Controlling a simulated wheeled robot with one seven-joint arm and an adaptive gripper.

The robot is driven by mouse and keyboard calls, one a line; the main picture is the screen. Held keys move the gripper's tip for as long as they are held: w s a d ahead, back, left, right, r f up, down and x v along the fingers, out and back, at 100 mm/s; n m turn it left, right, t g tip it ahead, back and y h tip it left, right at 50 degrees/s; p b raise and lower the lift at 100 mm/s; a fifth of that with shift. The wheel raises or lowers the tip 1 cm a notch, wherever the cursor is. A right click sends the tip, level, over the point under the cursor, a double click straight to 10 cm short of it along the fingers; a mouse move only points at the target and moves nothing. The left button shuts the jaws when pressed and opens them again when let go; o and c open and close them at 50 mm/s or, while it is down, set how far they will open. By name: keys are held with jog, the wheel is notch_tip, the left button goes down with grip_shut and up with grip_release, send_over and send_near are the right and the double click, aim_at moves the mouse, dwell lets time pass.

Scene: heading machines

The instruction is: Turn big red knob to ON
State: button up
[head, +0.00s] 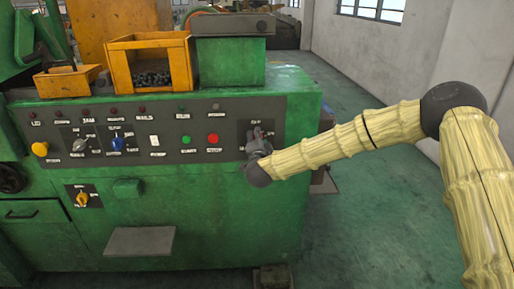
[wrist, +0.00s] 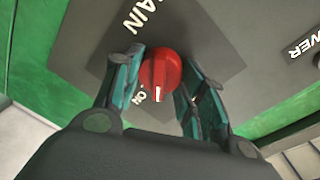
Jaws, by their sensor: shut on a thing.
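The big red knob (wrist: 160,68) sits on a dark grey plate marked MAIN in the wrist view. Its white pointer mark faces the bottom of that picture, just right of the ON label (wrist: 140,97). My gripper (wrist: 160,85) has its two fingers on either side of the knob and is shut on it. In the head view my gripper (head: 258,138) is at the right end of the machine's control panel (head: 225,113). It hides the knob there.
The green machine's panel also carries a yellow button (head: 40,149), a blue switch (head: 117,144), a green button (head: 186,140) and a small red button (head: 213,138). A yellow bin (head: 122,70) of metal parts stands on top. Open floor (head: 370,220) lies to the right.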

jog(key=m+b, duration=0.4)
jog(key=shift+d+f, duration=0.1)
jog(key=shift+f, duration=0.15)
jog(key=shift+r+m+y+b, duration=0.1)
jog(key=shift+m+y+b, duration=0.2)
jog(key=shift+m+b, duration=1.1)
jog(key=o, duration=1)
jog(key=shift+s, duration=0.1)
jog(key=s+d+r, duration=0.1)
jog(key=s, duration=1)
jog(key=shift+s, duration=0.35)
